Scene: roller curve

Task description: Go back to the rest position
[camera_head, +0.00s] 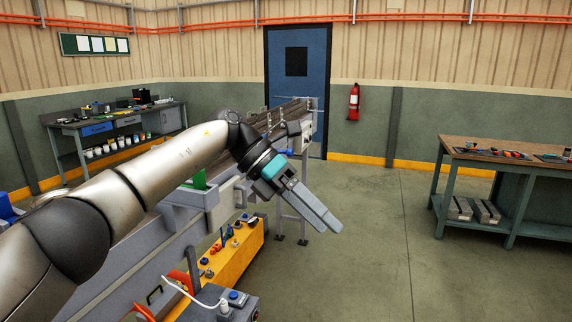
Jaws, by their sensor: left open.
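My left arm comes in from the lower left and reaches across the middle of the view. My left gripper (318,212) is at its end, with a teal band at the wrist. Its fingers point down and to the right over bare floor, to the right of the conveyor (117,277). The gripper is open and nothing shows between its fingers. My right gripper is not in view. My left arm hides part of the conveyor.
A yellow panel (238,259) with knobs runs along the conveyor's side, near a grey box (232,301). A workbench (465,150) stands at right, another (70,125) at back left. A blue door (312,105) and a fire extinguisher (354,102) are behind. The floor at centre right is clear.

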